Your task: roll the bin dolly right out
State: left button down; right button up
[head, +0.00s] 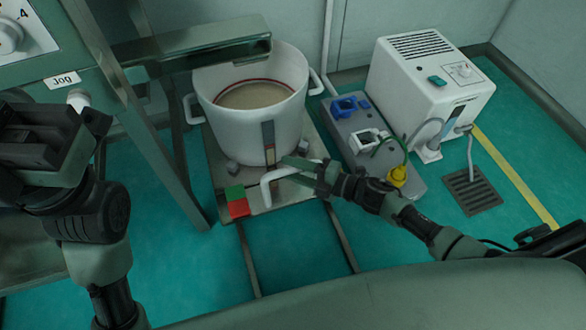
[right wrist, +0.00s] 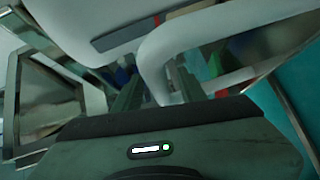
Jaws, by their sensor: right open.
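The bin dolly (head: 217,168) is a flat metal platform, partly under the machine's frame. A white bin (head: 232,122) with side handles stands on it and holds beige material. A white bent pull handle (head: 270,190) rises at the dolly's front; it shows large in the right wrist view (right wrist: 155,60). My right gripper (head: 295,168) is open at this handle. In the right wrist view its fingers (right wrist: 160,90) lie on either side of the handle's lower part; contact cannot be told. My left gripper (head: 40,140) is at the left edge, its fingertips unclear.
Two floor rails (head: 249,262) run from the dolly towards me. A green and red block (head: 236,201) sits at its front left corner. A grey base with clamps (head: 373,145) and a white machine (head: 425,85) stand right. A frame leg (head: 165,165) stands left.

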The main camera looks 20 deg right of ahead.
jog(key=shift+c, duration=0.2)
grip_shut()
dwell(1.1)
